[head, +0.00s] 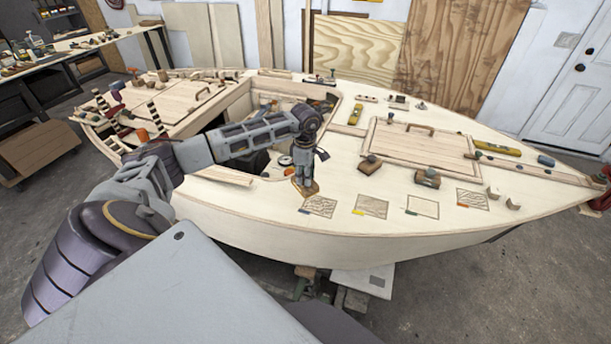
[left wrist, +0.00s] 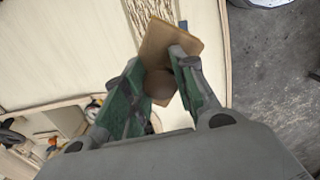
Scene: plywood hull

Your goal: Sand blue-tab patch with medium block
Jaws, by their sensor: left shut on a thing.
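My left gripper (head: 305,180) is shut on the round knob of a tan sanding block (head: 309,191), which also shows between the green fingers in the left wrist view (left wrist: 178,38). The block is at the near deck edge, just left of the blue-tab patch (head: 320,207). Whether it touches the deck is hard to tell. The rough, streaked patch has a small blue tab (head: 304,211) at its lower left corner. Two other knobbed blocks, one brown (head: 369,166) and one darker (head: 427,179), stand farther right on the deck. Grit markings are not readable. My right gripper is out of view.
More patches lie in a row to the right, with a yellow tab (head: 357,213), a green tab (head: 411,212) and a reddish tab (head: 461,206). A raised hatch (head: 420,145) with a handle lies behind them. The open cockpit (head: 262,105) is behind my left arm.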

